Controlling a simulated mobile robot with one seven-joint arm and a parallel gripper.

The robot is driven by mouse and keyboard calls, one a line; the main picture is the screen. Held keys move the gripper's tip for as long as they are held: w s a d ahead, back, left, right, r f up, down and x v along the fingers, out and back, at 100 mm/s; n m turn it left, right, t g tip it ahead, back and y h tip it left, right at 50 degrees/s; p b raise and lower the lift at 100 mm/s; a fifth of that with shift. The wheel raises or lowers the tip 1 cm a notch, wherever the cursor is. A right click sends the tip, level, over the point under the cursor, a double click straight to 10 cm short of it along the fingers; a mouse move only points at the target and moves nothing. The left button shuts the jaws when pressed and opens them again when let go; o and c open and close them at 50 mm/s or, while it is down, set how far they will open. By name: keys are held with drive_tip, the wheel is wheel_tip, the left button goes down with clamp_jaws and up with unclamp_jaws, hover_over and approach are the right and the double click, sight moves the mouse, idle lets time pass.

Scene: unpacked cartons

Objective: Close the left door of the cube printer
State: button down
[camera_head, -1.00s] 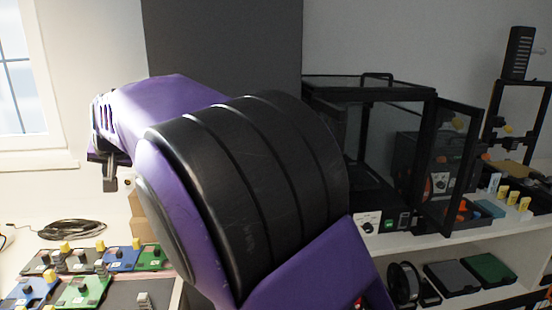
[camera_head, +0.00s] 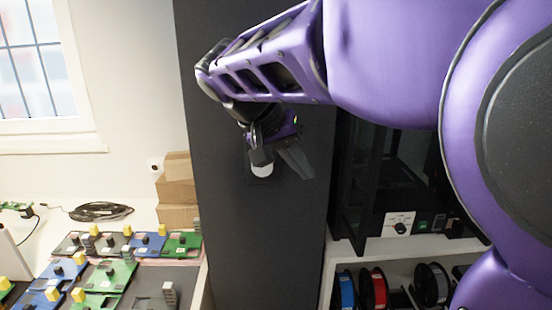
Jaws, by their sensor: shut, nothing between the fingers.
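The cube printer (camera_head: 399,222), a black-framed box with dark clear panels, stands on a white shelf right of centre. My purple arm hides its top and right side. A dark upright frame (camera_head: 348,195) shows at its left front; I cannot tell whether this is the left door or how far open it is. My gripper (camera_head: 262,170) hangs left of the printer in the picture, in front of a dark grey panel. It is shut and empty, and appears apart from the printer.
The dark grey panel (camera_head: 225,220) rises left of the printer. A workbench at left holds several coloured boards (camera_head: 108,275), a coiled cable (camera_head: 100,211) and stacked cardboard boxes (camera_head: 178,192). Filament spools (camera_head: 373,288) sit on the shelf below the printer.

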sight(349, 175)
drive_tip(key=d+f, duration=0.3)
drive_tip(key=d, duration=0.3)
drive_tip(key=shift+w+d+f, duration=0.2)
drive_tip(key=shift+w+f, duration=0.2)
drive_tip(key=shift+w, duration=0.05)
drive_tip(key=shift+d, duration=0.1)
